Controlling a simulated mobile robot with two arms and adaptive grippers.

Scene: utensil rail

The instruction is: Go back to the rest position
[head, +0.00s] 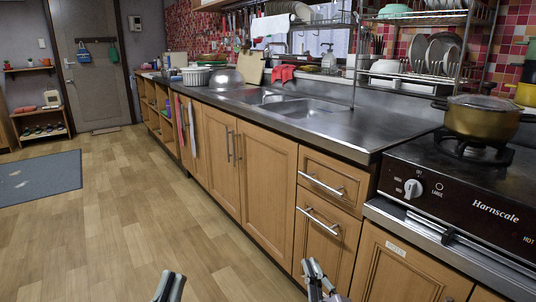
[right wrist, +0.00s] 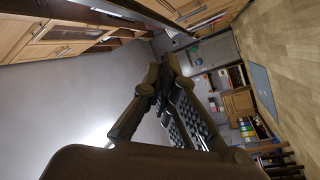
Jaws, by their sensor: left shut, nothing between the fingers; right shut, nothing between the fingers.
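My left gripper (head: 169,287) shows at the bottom edge of the head view, over the wood floor, with only its tip in frame. It is shut and empty. My right gripper (head: 315,278) is at the bottom edge, to the right of it, in front of the lower cabinets. It is shut with nothing between its fingers. The right wrist view also shows its fingers converging, with nothing held. Both grippers are apart from the counter and touch nothing that I can see.
The steel counter (head: 300,110) with its sink runs along the right, above wooden cabinets (head: 265,165). A gold pot (head: 482,118) stands on the black stove (head: 470,190). Utensils hang along the back wall. The wood floor (head: 130,220) at left is clear apart from a grey mat (head: 40,178).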

